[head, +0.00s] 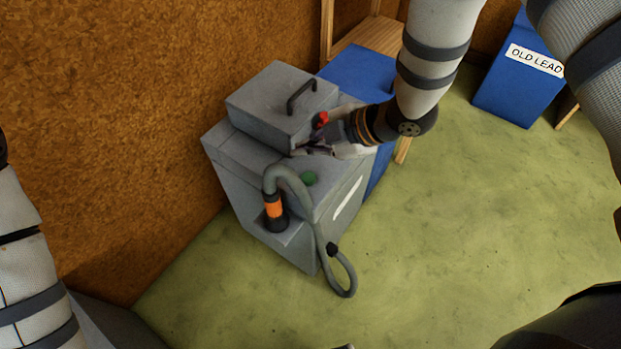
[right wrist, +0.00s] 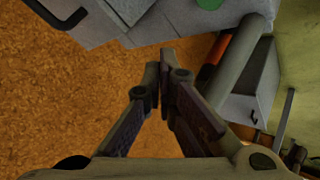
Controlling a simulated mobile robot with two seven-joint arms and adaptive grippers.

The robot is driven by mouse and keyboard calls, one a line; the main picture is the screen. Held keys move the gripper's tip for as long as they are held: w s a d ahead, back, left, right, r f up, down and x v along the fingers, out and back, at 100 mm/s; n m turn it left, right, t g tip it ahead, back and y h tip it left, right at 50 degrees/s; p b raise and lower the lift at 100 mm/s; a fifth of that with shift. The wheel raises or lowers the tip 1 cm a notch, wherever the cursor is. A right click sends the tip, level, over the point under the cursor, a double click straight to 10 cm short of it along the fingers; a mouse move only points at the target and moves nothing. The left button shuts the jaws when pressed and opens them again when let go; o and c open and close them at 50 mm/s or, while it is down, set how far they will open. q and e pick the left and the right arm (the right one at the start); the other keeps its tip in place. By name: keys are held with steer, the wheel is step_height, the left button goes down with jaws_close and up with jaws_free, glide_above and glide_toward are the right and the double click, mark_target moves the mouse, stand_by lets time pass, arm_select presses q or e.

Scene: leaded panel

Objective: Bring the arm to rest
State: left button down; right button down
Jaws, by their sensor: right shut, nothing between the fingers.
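My right arm comes in from the top of the head view, and its gripper (head: 312,148) is at the grey machine (head: 262,190), close to the front edge of its lid (head: 275,108). In the right wrist view the fingertips (right wrist: 162,68) are together with nothing between them. I cannot tell whether they touch the machine. Part of my left arm shows at the left edge of the head view; its gripper is out of sight.
A grey hose (head: 318,235) with an orange-banded end (head: 274,209) loops off the machine's front. A red knob (head: 321,118) and a green button (head: 309,178) are near my right gripper. Blue boxes (head: 357,70) stand behind; one reads OLD LEAD (head: 515,85). Green floor (head: 440,230) is clear.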

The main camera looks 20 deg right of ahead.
steer(key=shift+f, duration=0.2)
steer(key=s+d+f+m+g+h, duration=0.2)
steer(key=s+d+f+m+h, duration=0.15)
steer(key=s+f+m, duration=0.65)
steer(key=s+d+m+g+h, duration=0.1)
steer(key=s+d+m+g, duration=0.1)
steer(key=s, duration=0.7)
steer(key=s+d+f+m+g+h, duration=0.1)
steer(key=s+m, duration=0.3)
steer(key=s, duration=0.4)
steer(key=s+d+f+m+g+h, duration=0.1)
steer(key=s+d+m+g, duration=0.2)
steer(key=s, duration=0.6)
steer(key=shift+s+d+f+m, duration=0.2)
steer(key=shift+s+d+m, duration=0.1)
steer(key=shift+h, duration=0.25)
